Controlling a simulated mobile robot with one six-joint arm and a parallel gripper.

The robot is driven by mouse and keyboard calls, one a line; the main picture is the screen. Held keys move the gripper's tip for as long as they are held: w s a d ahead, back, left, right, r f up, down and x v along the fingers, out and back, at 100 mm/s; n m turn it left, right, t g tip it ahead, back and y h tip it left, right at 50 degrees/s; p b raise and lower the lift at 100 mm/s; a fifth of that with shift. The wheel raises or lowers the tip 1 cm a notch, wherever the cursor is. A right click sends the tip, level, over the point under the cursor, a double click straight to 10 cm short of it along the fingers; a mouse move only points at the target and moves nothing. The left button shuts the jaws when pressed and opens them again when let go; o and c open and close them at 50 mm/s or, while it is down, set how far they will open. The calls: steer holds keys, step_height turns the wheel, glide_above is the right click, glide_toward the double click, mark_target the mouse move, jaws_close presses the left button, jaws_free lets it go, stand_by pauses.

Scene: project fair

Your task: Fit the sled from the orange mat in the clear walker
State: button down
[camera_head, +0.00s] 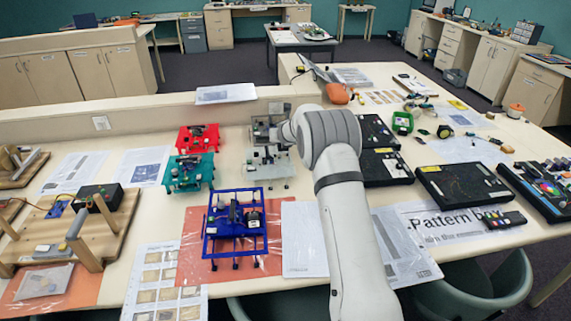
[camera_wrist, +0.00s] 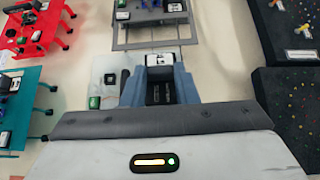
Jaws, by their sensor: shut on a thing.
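The clear walker (camera_head: 262,171) is a pale, see-through frame on the table, behind the blue walker. In the wrist view its plate (camera_wrist: 105,67) shows to the left of and under my gripper (camera_wrist: 160,75), with small green and black parts on it. My gripper is shut on a dark piece with a white-topped block, seemingly the sled (camera_wrist: 160,59). It is over the clear walker; I cannot tell whether the sled touches it. The orange mat (camera_head: 190,262) lies at the front, under the blue walker (camera_head: 208,222). In the head view my arm hides the fingers.
A grey walker (camera_wrist: 120,47) stands just behind the clear one. Teal (camera_head: 177,186) and red (camera_head: 184,146) walkers stand to the left. Black panels (camera_head: 385,170) stand close on the right. A low ledge (camera_head: 60,124) runs behind.

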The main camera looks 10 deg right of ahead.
steer(key=shift+f+b, duration=4.75)
steer(key=shift+f, duration=0.15)
steer(key=shift+f, duration=0.25)
steer(key=c, duration=1.4)
jaws_free()
steer(key=shift+r, duration=0.1)
steer(key=shift+r, duration=0.2)
steer(key=shift+s+r+b, duration=0.2)
steer(key=shift+s+b, duration=0.3)
steer(key=b+v, duration=0.2)
steer(key=v, duration=0.9)
